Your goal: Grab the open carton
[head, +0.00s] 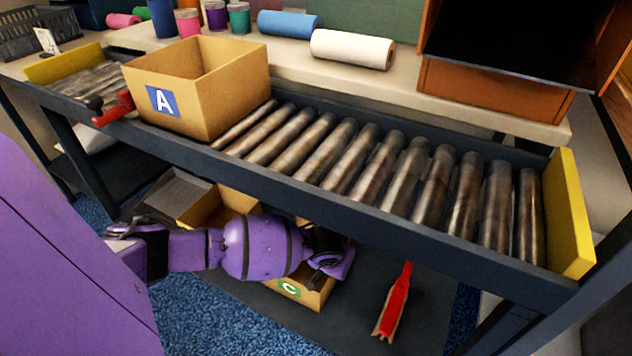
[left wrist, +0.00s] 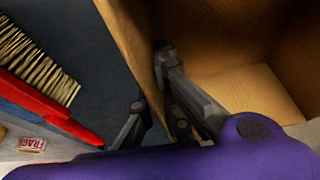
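Carton A (head: 200,95), an open-topped cardboard box with a blue label, stands on the roller conveyor at the left. A second open carton with a green C label (head: 312,300) is on the lower shelf, partly hidden by my left arm. My left gripper (head: 328,265) is at this lower carton. In the left wrist view, an open carton (left wrist: 240,88) fills the right side. My left gripper (left wrist: 151,80) is open there, one finger inside the carton and the other outside its wall, with a gap at the outer finger. My right gripper is not in view.
The conveyor's rollers (head: 400,180) and dark rail run above the lower shelf (head: 420,325). A red brush (head: 393,305) lies right of the lower carton and shows in the left wrist view (left wrist: 50,100). Another cardboard box (head: 222,203) is behind my arm. Rolls and tins stand on the bench.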

